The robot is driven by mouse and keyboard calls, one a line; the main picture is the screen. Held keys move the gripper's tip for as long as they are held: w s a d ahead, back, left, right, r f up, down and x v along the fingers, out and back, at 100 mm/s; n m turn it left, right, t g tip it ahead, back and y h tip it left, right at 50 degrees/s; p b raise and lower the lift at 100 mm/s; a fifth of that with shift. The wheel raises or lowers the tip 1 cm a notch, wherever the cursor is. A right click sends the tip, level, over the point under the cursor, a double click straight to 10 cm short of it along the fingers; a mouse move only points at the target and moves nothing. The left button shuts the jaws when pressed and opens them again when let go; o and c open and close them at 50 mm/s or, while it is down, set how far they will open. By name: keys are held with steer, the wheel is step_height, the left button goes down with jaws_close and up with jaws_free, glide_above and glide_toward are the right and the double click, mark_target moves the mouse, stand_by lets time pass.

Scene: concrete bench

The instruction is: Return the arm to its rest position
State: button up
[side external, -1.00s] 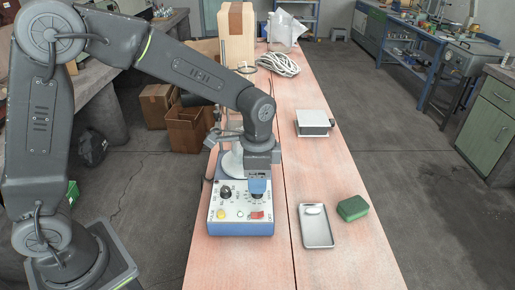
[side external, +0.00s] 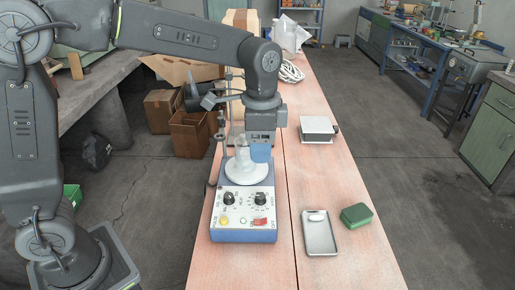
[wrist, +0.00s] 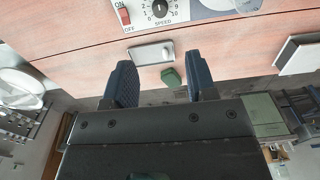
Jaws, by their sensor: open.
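My gripper (side external: 261,152) hangs above the rear part of a blue and white stirrer (side external: 244,222), pointing down. Its blue fingers (wrist: 161,62) are apart in the wrist view, with nothing between them. A clear flask (side external: 243,163) stands on the stirrer's round white plate (side external: 246,175); my gripper partly covers it, and I cannot tell whether they touch. The stirrer's front panel has two black knobs, a yellow button and a red switch (side external: 260,222). The red switch also shows at the top of the wrist view (wrist: 124,16), beside the speed knob (wrist: 160,9).
A metal tray (side external: 320,238) holding a small white piece lies right of the stirrer, beside a green block (side external: 356,215). A white boxy device (side external: 317,129) sits farther back. A coiled white cable (side external: 290,72) and cardboard boxes are behind. The bench's front right is clear.

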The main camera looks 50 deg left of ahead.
steer(key=s+a+r+n+t, duration=0.1)
steer(key=s+a+n, duration=0.3)
steer(key=s, duration=0.5)
steer(key=s+a+r+n+t, duration=0.1)
steer(key=s+a+n+t, duration=0.3)
steer(key=s, duration=0.5)
steer(key=shift+s+a+n+t, duration=0.15)
steer(key=shift+a+n+t, duration=0.2)
steer(key=shift+n, duration=0.25)
